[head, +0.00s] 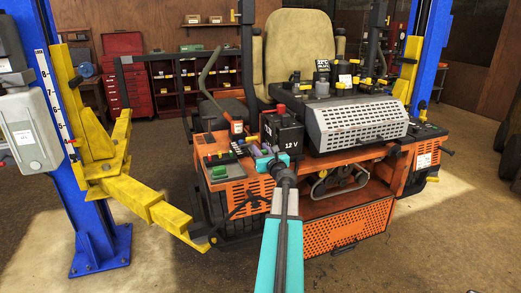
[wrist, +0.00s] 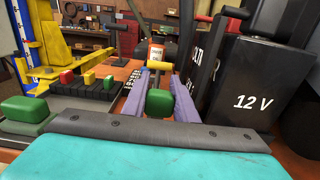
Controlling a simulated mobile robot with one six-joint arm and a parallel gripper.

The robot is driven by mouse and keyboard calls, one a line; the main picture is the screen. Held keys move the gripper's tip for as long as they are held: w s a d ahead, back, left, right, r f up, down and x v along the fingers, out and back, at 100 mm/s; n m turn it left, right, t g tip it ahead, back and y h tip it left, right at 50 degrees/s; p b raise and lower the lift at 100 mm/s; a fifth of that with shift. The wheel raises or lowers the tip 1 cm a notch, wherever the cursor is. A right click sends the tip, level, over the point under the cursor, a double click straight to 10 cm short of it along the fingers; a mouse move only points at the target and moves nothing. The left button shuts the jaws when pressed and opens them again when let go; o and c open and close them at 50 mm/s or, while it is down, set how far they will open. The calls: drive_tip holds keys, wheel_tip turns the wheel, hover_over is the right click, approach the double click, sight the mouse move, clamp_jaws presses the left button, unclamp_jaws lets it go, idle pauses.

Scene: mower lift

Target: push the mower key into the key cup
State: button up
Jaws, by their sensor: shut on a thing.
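My gripper (head: 262,150) is at the left front of the orange mower deck, over the control panel. A green block (wrist: 159,102) shows lower down between the fingers. The key's lower end is hidden. I cannot make out the key cup; the gripper and key may cover it.
A black 12 V battery box (head: 283,132) stands close right of my gripper, also large in the wrist view (wrist: 254,85). Left are a green switch (wrist: 26,109) and small red and yellow levers. A perforated grey cover (head: 357,124) is further right. A yellow lift arm (head: 145,200) stands at left.

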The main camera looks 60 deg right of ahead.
drive_tip(key=shift+f+b, duration=0.45)
drive_tip(key=shift+f, duration=0.3)
drive_tip(key=shift+f+b, duration=1.1)
drive_tip(key=shift+f, duration=0.15)
idle(1.3)
drive_tip(key=o, duration=1.1)
drive_tip(key=shift+a, duration=0.15)
drive_tip(key=b+v, duration=0.4)
drive_tip(key=v, duration=0.7)
drive_tip(key=shift+s, duration=0.25)
drive_tip(key=shift+a+f+b, duration=0.1)
drive_tip(key=shift+b, duration=0.25)
